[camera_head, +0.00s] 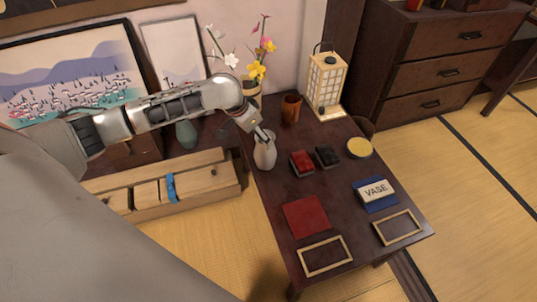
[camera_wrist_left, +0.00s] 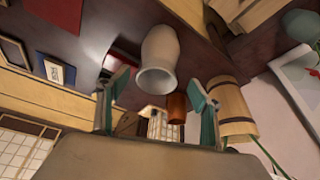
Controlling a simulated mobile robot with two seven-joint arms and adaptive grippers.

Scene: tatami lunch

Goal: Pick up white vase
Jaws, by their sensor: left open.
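The white vase (camera_head: 265,155) stands upright near the left edge of the dark table. In the left wrist view the vase (camera_wrist_left: 160,52) shows with its round mouth towards the camera. My left gripper (camera_head: 264,135) is over the vase's top, coming in from the upper left. Its two fingers (camera_wrist_left: 158,84) are open, one on each side of the vase's mouth in the wrist view. I cannot tell whether a finger touches the vase. My right gripper is in neither view.
A brown cup (camera_head: 290,108), a flower pot (camera_head: 251,90) and a lantern (camera_head: 326,83) stand at the back. Red and black boxes (camera_head: 302,162) sit right of the vase. A VASE sign (camera_head: 375,192) stands farther right. A long wooden box (camera_head: 165,187) lies to the left.

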